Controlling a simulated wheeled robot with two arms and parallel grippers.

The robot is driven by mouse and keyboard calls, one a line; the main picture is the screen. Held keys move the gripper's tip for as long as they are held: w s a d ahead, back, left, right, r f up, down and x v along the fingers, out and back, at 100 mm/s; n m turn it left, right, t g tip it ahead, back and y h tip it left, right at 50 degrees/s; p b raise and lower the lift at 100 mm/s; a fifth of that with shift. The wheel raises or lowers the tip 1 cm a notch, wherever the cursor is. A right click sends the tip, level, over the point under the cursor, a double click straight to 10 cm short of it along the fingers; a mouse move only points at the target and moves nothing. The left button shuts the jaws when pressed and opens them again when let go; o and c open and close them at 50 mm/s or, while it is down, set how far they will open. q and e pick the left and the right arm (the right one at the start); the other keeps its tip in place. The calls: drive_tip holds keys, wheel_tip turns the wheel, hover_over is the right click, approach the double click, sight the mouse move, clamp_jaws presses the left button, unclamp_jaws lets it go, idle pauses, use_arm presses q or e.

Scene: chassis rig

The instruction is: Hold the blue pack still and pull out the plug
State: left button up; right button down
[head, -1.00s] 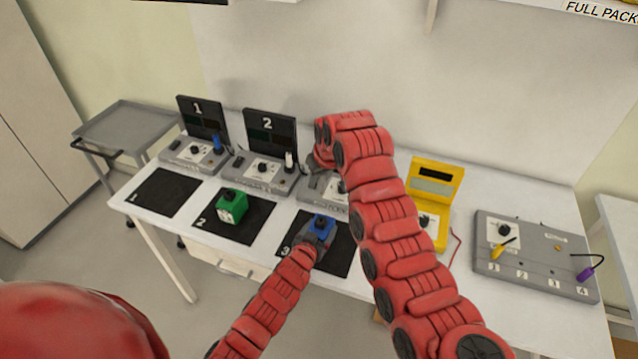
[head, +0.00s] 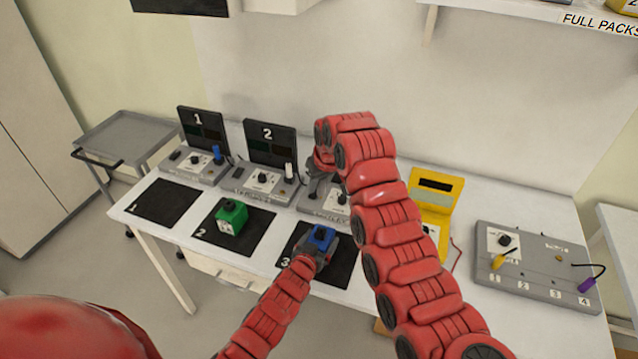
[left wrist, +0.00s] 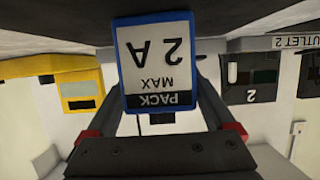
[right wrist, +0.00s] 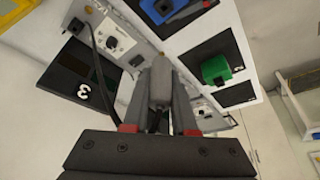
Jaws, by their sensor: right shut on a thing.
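The blue pack (head: 321,236) stands on mat 3 (head: 343,270). The left wrist view shows its label (left wrist: 157,65) reading "PACK MAX 2 A". My left gripper (head: 322,246) has one finger on each side of the pack; whether they press on it is unclear. My right gripper (head: 317,188) is at the third grey station (head: 325,206), behind the pack. In the right wrist view it is shut on a grey plug (right wrist: 160,82). My right arm hides much of that station, and I cannot tell whether the plug is seated.
A green pack (head: 231,216) stands on mat 2. Mat 1 (head: 163,201) is empty. Stations 1 and 2 (head: 262,180) stand to the left. A yellow tester (head: 432,200) and a grey panel (head: 535,265) with a yellow and a purple plug are to the right.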

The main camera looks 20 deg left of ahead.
use_arm(q)
drive_tip(key=shift+o, duration=0.5)
drive_tip(key=shift+s, duration=0.1)
drive_tip(key=v, duration=1.2)
